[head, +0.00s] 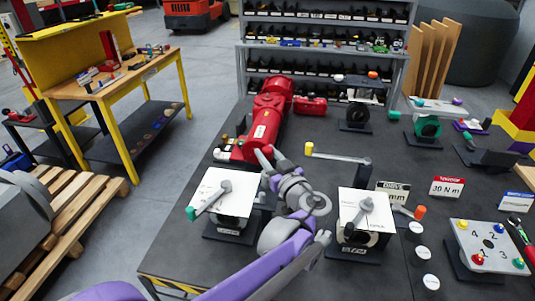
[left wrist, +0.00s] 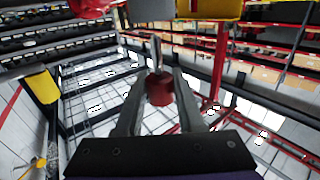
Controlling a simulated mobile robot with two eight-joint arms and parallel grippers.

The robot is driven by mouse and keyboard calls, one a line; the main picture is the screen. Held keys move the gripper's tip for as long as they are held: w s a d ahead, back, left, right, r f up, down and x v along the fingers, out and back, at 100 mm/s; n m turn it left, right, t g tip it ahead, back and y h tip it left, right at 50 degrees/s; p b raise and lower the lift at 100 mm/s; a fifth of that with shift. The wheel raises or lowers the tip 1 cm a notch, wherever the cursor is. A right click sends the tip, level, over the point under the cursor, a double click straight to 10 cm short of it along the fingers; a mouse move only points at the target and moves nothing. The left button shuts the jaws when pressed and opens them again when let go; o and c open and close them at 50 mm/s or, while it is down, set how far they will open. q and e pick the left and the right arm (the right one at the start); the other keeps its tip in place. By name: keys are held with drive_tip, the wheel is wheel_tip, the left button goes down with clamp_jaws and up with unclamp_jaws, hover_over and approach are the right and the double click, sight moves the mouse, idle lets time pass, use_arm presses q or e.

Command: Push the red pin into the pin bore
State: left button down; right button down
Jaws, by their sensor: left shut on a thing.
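My left gripper (head: 268,157) is just in front of the base of the red actuator (head: 265,122) in the head view, its fingers pointing away from me. In the left wrist view the two grey fingers close on a dark red pin (left wrist: 160,90), with a thin grey metal part sticking out beyond it. The pin cannot be made out in the head view. The pin bore cannot be made out either, and I cannot tell whether the pin touches the actuator. My right gripper is not in view.
A white-topped valve with a grey lever (head: 226,184) stands left of my gripper, and another (head: 366,214) stands right of it. A crank with a yellow knob (head: 309,147) is close by. A numbered pin board (head: 489,243) is at the right. Shelves (head: 320,70) stand behind the table.

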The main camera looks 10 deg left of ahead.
use_arm(q)
drive_tip(key=shift+p, duration=0.3)
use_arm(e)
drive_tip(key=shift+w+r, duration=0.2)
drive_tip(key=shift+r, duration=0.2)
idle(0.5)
use_arm(q)
drive_tip(key=shift+w, duration=0.1)
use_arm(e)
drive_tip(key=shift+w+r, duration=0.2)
use_arm(q)
drive_tip(key=shift+f, duration=0.25)
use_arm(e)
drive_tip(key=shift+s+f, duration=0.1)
use_arm(q)
drive_tip(key=shift+f, duration=0.3)
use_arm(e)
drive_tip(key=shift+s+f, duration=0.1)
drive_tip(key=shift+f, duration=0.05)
